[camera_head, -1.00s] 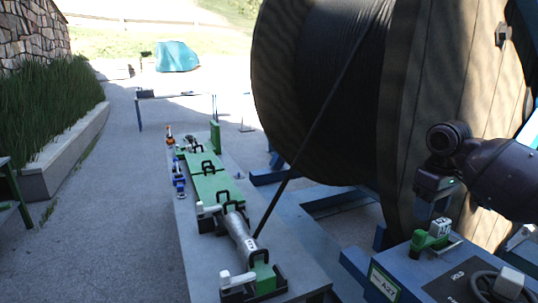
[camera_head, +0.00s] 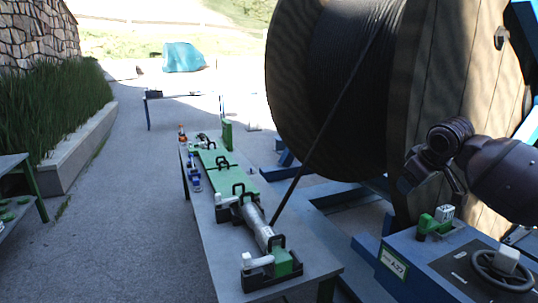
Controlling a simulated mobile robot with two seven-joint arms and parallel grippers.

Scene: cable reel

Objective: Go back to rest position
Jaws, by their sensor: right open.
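My right gripper (camera_head: 432,185) is at the right, in front of the wooden cable reel's flange. Its dark fingers are spread apart with nothing between them. My right arm comes in from the right edge. My left gripper is out of view. The large cable reel (camera_head: 325,85) stands behind, and a black cable (camera_head: 318,148) runs from it down to a grey cylindrical part (camera_head: 256,223) on the workbench.
The long workbench (camera_head: 208,232) carries green blocks (camera_head: 232,178) and black clamps with white handles. Blue reel-stand beams (camera_head: 335,197) lie between bench and reel. A low table (camera_head: 180,97) and a teal covered object (camera_head: 183,57) are farther back. The paved path (camera_head: 115,200) at left is clear.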

